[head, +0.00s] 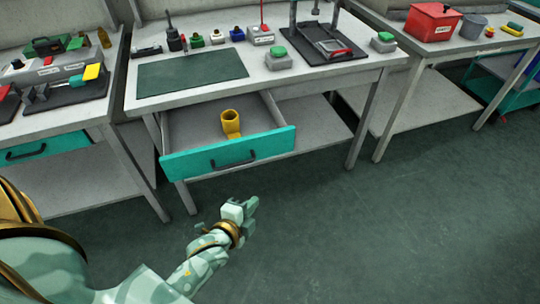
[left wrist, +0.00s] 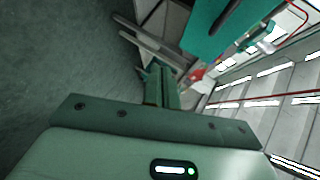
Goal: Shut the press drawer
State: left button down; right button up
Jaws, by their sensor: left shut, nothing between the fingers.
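The press drawer (head: 180,167) has a teal front with a dark handle (head: 233,160) and is pulled out below the middle workbench. A yellow elbow fitting (head: 230,122) sits inside it. The drawer front also shows in the left wrist view (left wrist: 205,25), at the upper right. My left gripper (head: 252,204) is in front of and below the drawer front, apart from it. Its fingers are shut with nothing between them; they also show in the left wrist view (left wrist: 160,85). My right gripper is not in view.
The middle workbench (head: 330,88) carries a dark green mat (head: 190,73), a press (head: 325,45), green buttons and small parts. A left bench (head: 40,120) has another teal drawer (head: 45,148). A right bench holds a red bin (head: 432,24). The floor (head: 330,240) is clear at right.

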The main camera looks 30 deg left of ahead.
pick_arm(q)
jog(key=w+m+t, duration=0.2)
jog(key=w+t, duration=0.1)
jog(key=t+b, duration=0.1)
jog(key=b, duration=0.2)
send_near(275, 147)
jog(key=w+d, duration=0.3)
jog(key=w, duration=0.1)
jog(key=shift+w+a+y+b, duration=0.15)
jog(key=shift+w+a+b, duration=0.3)
jog(key=shift+a, duration=0.3)
jog(key=shift+w+a+y+b, duration=0.15)
jog(key=shift+w+a+b, duration=0.1)
jog(key=shift+w+a, duration=0.45)
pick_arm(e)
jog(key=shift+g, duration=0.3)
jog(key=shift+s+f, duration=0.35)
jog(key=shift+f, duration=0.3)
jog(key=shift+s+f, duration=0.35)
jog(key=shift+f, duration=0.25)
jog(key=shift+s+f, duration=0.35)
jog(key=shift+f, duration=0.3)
pick_arm(q)
jog(key=shift+s, duration=0.1)
jog(key=shift+a, duration=0.15)
